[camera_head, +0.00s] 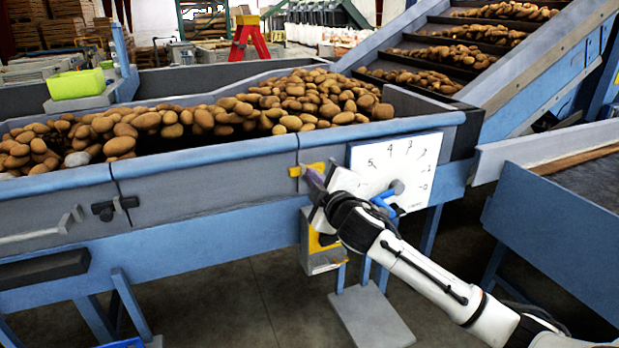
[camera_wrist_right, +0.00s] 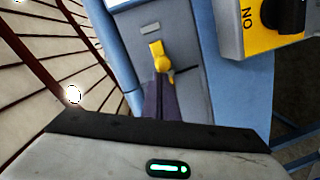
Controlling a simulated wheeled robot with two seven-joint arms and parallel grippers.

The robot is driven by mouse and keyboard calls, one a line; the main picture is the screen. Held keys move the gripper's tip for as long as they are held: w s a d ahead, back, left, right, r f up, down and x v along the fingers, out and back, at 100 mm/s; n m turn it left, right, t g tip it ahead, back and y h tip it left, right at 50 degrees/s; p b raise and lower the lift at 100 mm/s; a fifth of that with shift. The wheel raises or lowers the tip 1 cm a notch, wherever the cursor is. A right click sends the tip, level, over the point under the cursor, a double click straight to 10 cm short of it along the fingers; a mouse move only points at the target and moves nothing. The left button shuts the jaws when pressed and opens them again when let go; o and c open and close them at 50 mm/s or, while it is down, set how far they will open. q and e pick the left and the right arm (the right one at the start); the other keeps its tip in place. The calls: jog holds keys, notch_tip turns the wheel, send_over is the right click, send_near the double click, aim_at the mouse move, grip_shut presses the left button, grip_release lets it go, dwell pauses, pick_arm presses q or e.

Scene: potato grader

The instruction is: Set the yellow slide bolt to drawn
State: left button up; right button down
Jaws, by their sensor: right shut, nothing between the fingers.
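The yellow slide bolt (camera_head: 294,171) is on the grey side panel of the potato hopper, left of the white dial plate. In the right wrist view its yellow knob (camera_wrist_right: 157,49) shows just beyond my fingertips, beside a small grey plate. My right gripper (camera_head: 312,179) is shut and empty, close to the bolt's right side and hiding part of it. In the wrist view the dark purple fingers (camera_wrist_right: 161,92) point at the knob; I cannot tell whether they touch it. My left gripper is not in view.
A white dial plate (camera_head: 372,160) with numbers and a blue lever (camera_head: 384,203) sits right of the bolt. A black latch (camera_head: 113,209) is farther left. Potatoes (camera_head: 290,105) fill the hopper above.

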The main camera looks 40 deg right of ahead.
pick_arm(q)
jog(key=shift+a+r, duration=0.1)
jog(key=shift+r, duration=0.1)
pick_arm(e)
jog(key=d, duration=0.3)
jog(key=shift+s+d, duration=0.3)
jog(key=shift+s, duration=0.1)
